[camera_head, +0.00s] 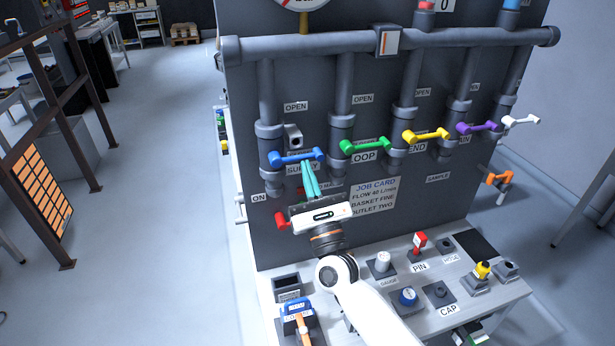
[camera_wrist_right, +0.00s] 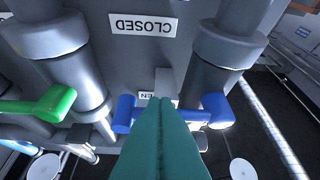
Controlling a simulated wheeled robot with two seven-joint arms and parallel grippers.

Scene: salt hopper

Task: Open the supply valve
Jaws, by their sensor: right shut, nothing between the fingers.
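An OPEN label (camera_head: 296,106) is above the handle. An upside-down CLOSED label (camera_wrist_right: 144,24) shows in the right wrist view. My left gripper is out of view.
A green handle (camera_head: 364,146) is just right of the blue one, then yellow (camera_head: 426,136) and purple (camera_head: 477,127) handles. A red handle (camera_head: 283,220) is low beside my wrist. The bench (camera_head: 440,318) below holds several fittings.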

